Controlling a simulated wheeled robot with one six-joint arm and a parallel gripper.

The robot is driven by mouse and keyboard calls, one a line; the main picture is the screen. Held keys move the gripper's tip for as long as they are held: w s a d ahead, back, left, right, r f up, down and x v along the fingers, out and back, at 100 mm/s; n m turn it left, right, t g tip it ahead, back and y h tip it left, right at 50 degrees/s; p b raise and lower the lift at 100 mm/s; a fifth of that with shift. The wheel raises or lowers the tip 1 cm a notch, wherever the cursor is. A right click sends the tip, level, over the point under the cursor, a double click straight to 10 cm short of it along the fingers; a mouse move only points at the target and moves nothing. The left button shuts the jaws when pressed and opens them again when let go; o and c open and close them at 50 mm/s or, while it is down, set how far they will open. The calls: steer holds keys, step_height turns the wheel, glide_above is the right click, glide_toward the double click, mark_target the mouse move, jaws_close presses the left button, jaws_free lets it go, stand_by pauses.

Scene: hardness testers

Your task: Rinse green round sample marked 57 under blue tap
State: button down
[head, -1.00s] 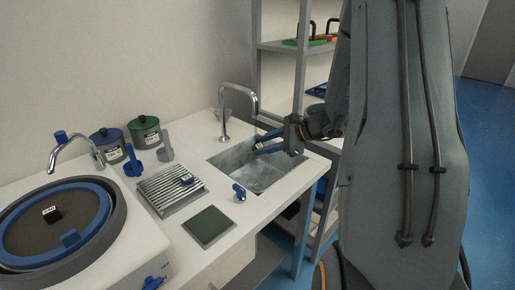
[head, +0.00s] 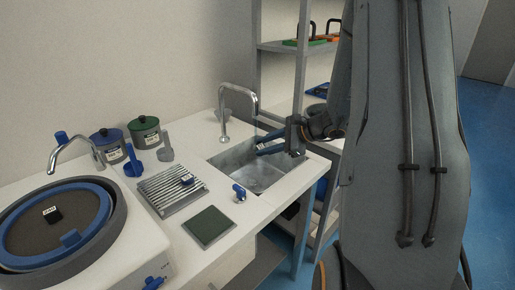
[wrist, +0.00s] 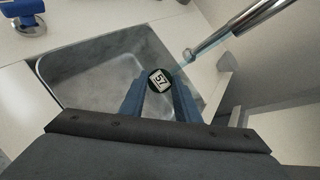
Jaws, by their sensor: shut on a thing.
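The round sample marked 57 (wrist: 159,79) is dark with a green rim and a white label, held at the tips of my gripper's blue fingers (wrist: 161,92). My gripper (head: 260,143) is shut on it over the metal sink (head: 228,158), below the tap's spout. In the head view the sample is too small to make out. The chrome tap (head: 223,112) arches over the sink, and its spout (wrist: 232,33) ends beside the sample in the wrist view. A faint bluish stream shows at the spout's mouth. A blue tap handle (head: 239,192) sits on the counter before the sink; it also shows in the wrist view (wrist: 38,14).
Left of the sink are a ribbed rack (head: 171,208) with a small blue-marked piece, a dark green pad (head: 208,226), a blue jar (head: 107,147), a green jar (head: 144,133) and a blue-rimmed grinding wheel (head: 100,203). A shelf (head: 283,45) stands behind the sink.

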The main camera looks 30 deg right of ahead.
steer(key=s+d+r+p, duration=0.2)
steer(key=s+d, duration=0.1)
steer(key=s, duration=0.6)
stand_by(0.6)
stand_by(0.4)
